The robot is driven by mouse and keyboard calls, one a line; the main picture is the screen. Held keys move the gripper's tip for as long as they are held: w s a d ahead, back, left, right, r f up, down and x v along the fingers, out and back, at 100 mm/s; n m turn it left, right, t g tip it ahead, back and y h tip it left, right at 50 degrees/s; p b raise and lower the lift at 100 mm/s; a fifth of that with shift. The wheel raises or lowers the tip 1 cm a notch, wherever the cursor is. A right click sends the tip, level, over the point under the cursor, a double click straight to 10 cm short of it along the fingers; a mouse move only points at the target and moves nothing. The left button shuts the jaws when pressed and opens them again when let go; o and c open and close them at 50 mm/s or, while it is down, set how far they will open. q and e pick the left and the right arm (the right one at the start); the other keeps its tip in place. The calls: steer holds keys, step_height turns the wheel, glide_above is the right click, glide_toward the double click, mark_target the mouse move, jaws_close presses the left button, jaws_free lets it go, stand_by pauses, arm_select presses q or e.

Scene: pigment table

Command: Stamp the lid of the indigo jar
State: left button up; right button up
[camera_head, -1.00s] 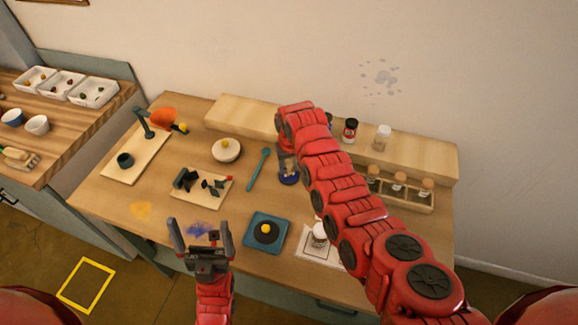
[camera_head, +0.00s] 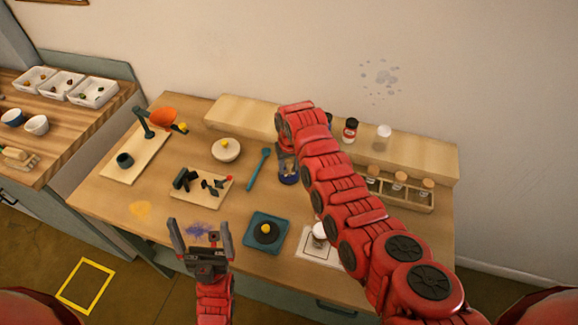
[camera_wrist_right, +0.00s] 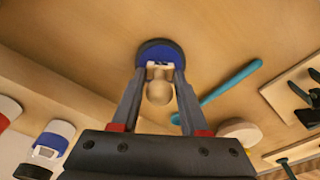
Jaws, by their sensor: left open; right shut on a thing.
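My right gripper (camera_wrist_right: 158,72) is shut on a stamp with a round wooden knob (camera_wrist_right: 158,93). The stamp is over a round blue ink pad (camera_wrist_right: 158,49) with a dark rim; whether it touches the pad is unclear. The pad also shows in the head view (camera_head: 288,178), partly behind my right arm. A white-lidded jar (camera_head: 319,231) stands on a white mat (camera_head: 313,252); its colour is unclear. A blue jar with a white label (camera_wrist_right: 52,143) shows in the wrist view. My left gripper (camera_head: 203,232) is open and empty at the table's front edge.
A teal tray (camera_head: 252,243) with a dark disc lies at the front middle. A teal spatula (camera_head: 259,169) lies left of the pad. A board (camera_head: 210,200) holds dark tools. Jars, one with a red band (camera_head: 350,129), stand on the rear shelf (camera_head: 425,150). A vial rack (camera_head: 415,203) is at right.

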steer(key=shift+r+p, duration=0.45)
steer(key=shift+r, duration=0.65)
steer(key=shift+r+p, duration=0.3)
steer(key=shift+r, duration=2.05)
